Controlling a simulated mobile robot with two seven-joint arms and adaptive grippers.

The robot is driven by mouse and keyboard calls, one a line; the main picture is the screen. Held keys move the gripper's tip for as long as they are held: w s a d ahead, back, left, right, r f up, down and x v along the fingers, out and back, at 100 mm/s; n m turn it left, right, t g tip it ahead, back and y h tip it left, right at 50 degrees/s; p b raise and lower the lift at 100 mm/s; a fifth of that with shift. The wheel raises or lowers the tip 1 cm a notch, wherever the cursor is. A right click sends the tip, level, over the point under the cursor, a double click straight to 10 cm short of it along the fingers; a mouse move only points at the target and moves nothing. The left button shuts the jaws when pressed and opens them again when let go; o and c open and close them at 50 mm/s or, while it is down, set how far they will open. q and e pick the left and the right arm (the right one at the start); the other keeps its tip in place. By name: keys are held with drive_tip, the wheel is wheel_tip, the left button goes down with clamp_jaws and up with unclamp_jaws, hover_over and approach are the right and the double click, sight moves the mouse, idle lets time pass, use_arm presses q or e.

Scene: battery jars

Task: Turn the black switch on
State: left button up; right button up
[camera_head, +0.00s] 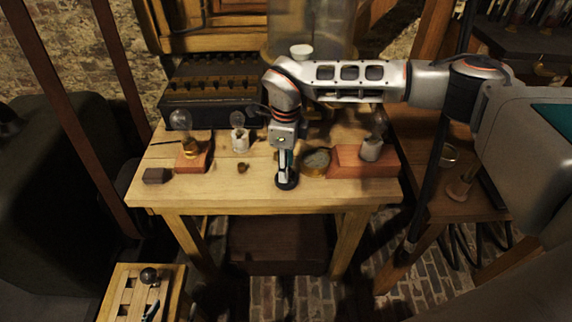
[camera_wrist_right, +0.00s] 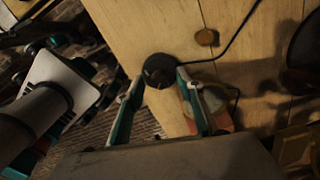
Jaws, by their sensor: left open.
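The black switch is a small round black piece (camera_head: 287,184) near the front edge of the wooden worktable (camera_head: 230,200). The right wrist view shows the switch (camera_wrist_right: 159,70) as a dark disc with a black cable running off to the right. An arm of mine comes in from the right in the head view, and its gripper (camera_head: 285,170) points down over the switch, partly covering it. In the right wrist view, this right gripper (camera_wrist_right: 160,92) has its teal fingers apart, with the switch between the tips. I cannot tell whether they touch it.
Bulbs stand on reddish blocks at the left (camera_head: 196,160) and right (camera_head: 355,164). A dark box (camera_head: 210,108) stands behind. A small wooden stand (camera_head: 125,285) is at lower left.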

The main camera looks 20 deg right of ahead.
clamp_jaws()
drive_tip(key=shift+m, duration=0.3)
drive_tip(key=m, duration=0.3)
drive_tip(key=shift+m+p, duration=0.3)
drive_tip(key=m, duration=0.4)
drive_tip(key=shift+m, duration=0.3)
drive_tip(key=m, duration=0.9)
drive_tip(key=shift+d, duration=0.1)
